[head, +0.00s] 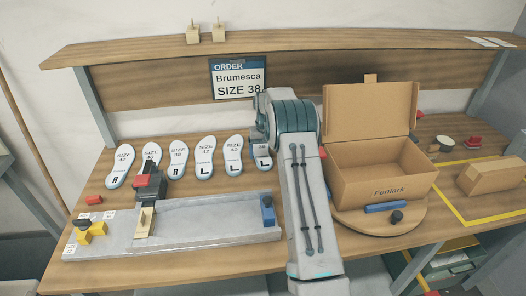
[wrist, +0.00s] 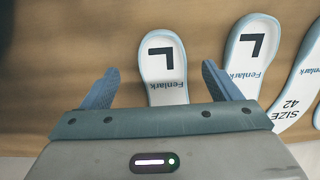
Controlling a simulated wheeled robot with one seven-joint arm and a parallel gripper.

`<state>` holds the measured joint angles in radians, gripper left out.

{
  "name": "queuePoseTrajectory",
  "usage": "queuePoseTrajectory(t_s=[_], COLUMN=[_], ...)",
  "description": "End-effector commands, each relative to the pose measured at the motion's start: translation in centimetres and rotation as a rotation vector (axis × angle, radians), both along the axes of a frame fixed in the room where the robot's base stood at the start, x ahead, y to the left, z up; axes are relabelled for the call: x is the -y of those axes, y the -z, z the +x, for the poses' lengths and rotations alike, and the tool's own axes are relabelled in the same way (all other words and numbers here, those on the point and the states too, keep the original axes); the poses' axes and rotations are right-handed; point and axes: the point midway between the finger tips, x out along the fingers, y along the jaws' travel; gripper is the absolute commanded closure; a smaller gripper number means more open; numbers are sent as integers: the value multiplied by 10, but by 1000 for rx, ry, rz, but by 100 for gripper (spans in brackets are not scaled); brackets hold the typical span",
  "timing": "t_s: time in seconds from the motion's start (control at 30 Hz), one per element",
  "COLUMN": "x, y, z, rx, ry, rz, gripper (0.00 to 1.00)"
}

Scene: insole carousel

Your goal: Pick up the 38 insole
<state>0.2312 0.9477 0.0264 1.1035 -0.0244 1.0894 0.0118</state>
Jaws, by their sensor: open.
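A row of white insoles with pale blue edges lies on the table at the back left. The third from the left (head: 178,158) appears to read 38 and is marked R. In the wrist view, an L insole (wrist: 165,66) lies between the spread fingers of my gripper (wrist: 162,88). Its lower end is hidden behind my gripper body. The fingers are open, one on each side, apart from it. An order sign (head: 238,78) reads Brumesca, SIZE 38.
Another L insole (wrist: 252,55) lies close beside the right finger. An open Fenlark box (head: 382,185) stands on a round turntable (head: 360,225) right of my arm. A grey metal fixture (head: 195,222) with a dark clamp lies in front of the insoles.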

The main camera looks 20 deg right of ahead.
Motion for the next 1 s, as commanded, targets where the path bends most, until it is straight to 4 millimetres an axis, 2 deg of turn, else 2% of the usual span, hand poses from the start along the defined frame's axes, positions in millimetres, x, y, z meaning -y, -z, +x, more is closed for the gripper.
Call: queuePoseTrajectory(t_s=[0.2, 0.3, 0.53, 0.57, 0.7, 0.73, 1.0], x=[-2, -2, -2, -2, -2, -2, -2], y=[28, 36, 38, 38, 38, 38, 37], z=[4, 4, 4, 4, 4, 4, 5], rx=[-5, -3, -1, -1, -1, -1, 0], ry=[-1, 0, 0, 0, 0, 0, 0], rz=[1, 1, 0, 0, 0, 0, 0], gripper=[16, 16, 16, 19, 58, 65, 65])
